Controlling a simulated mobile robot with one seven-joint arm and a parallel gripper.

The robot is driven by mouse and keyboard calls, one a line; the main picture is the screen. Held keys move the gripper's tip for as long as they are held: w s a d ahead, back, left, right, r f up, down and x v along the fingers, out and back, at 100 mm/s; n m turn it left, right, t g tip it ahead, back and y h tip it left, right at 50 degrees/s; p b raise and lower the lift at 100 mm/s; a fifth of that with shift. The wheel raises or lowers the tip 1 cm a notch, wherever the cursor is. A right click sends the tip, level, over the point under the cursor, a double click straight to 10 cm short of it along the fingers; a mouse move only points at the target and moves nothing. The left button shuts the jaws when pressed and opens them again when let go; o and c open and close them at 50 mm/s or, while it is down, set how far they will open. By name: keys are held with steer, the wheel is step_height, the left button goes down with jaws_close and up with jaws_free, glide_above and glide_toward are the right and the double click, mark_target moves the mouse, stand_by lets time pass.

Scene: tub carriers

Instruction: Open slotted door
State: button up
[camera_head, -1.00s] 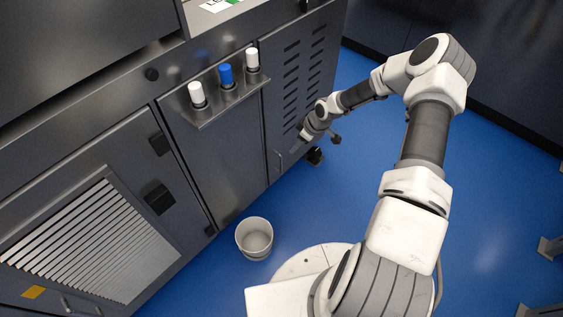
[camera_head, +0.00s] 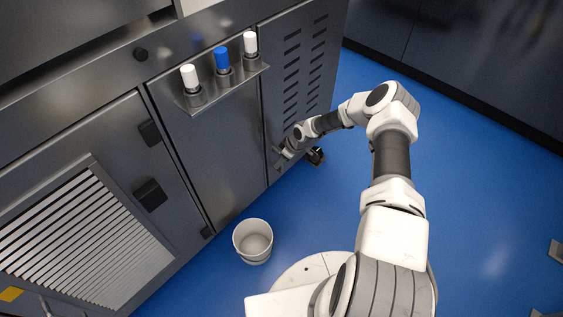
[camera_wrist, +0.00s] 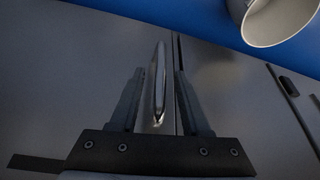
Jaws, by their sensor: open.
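The slotted door (camera_head: 270,101) is the dark grey cabinet door with rows of slots, at the upper middle of the head view. It looks shut, flush with the panel beside it. In the wrist view its bar handle (camera_wrist: 159,84) stands between the two fingers of my gripper (camera_wrist: 158,98). The fingers are open, one on each side of the handle, with a visible gap on both sides. In the head view my gripper (camera_head: 279,158) is at the door's lower left edge and hides most of the handle.
A white bucket (camera_head: 253,240) stands on the blue floor in front of the cabinet, and it also shows in the wrist view (camera_wrist: 279,22). A small shelf (camera_head: 215,90) with white and blue bottles juts out left of the door.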

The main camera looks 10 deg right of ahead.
jaws_close()
stand_by(1.5)
